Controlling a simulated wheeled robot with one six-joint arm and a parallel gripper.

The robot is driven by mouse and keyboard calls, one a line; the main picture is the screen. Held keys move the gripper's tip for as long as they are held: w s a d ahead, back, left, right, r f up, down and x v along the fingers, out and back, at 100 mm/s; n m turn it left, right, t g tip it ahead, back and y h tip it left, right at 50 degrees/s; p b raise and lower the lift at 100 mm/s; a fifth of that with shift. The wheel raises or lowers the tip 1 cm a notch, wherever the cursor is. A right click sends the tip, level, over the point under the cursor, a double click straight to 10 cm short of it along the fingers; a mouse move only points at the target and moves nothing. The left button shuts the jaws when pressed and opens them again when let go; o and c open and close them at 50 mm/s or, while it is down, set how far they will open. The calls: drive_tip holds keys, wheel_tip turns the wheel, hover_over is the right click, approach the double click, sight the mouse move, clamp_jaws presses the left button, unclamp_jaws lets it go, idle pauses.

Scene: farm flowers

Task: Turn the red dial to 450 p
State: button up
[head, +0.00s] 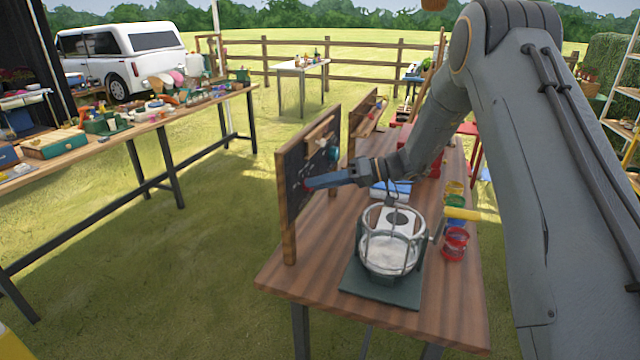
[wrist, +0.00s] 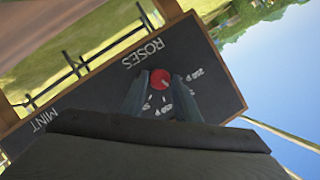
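The red dial (wrist: 160,79) is a round red knob on a dark chalkboard (wrist: 100,90), near the lettering ROSES in the wrist view. White price marks, one reading 250 P, stand around it; the others are partly hidden by the fingers. My gripper (wrist: 161,85) has one finger on each side of the dial. Whether the fingers press on it cannot be told. The dial's pointing direction is not clear.
A teal knob (head: 333,153) sits further along the board. Another board (head: 365,118) stands behind.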

drive_tip(key=c, duration=0.5)
drive_tip(key=shift+c, duration=0.2)
drive_tip(key=shift+f+b, duration=0.1)
drive_tip(key=shift+b, duration=0.2)
drive_tip(key=shift+w+d+f+m+g+y+b, duration=0.15)
drive_tip(key=shift+m+g+y+b, duration=0.4)
drive_tip(key=shift+m+b, duration=1.1)
drive_tip(key=shift+w+a+f+m+g+y+b, duration=0.1)
drive_tip(key=shift+m+g+y+b, duration=0.4)
drive_tip(key=shift+m+b, duration=1.1)
drive_tip(key=shift+y+b, duration=0.25)
drive_tip(key=shift+b, duration=0.1)
drive_tip(key=o, duration=1.1)
drive_tip(key=shift+c, duration=0.2)
